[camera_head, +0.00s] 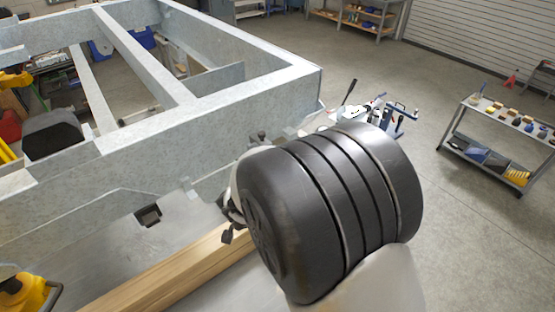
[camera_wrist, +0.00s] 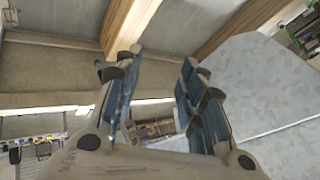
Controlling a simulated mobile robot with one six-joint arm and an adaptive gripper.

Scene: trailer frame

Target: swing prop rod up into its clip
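The grey galvanised trailer frame (camera_head: 222,112) fills the left of the head view. I cannot make out the prop rod for certain in either view. A small dark square fitting (camera_head: 148,214) sits on the grey surface below the frame's side; I cannot tell whether it is the clip. In the wrist view my gripper (camera_wrist: 161,66) is open, its two fingers apart with nothing seen between them. In the head view my own dark arm joint hides most of the gripper and part of the frame's near corner.
A timber beam (camera_head: 165,278) lies below the frame. Wooden beams (camera_wrist: 232,28) and a mottled grey panel (camera_wrist: 265,88) show in the wrist view. A tool cart (camera_head: 500,140) stands at right, and shelves (camera_head: 352,18) at the back. Open floor lies between them.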

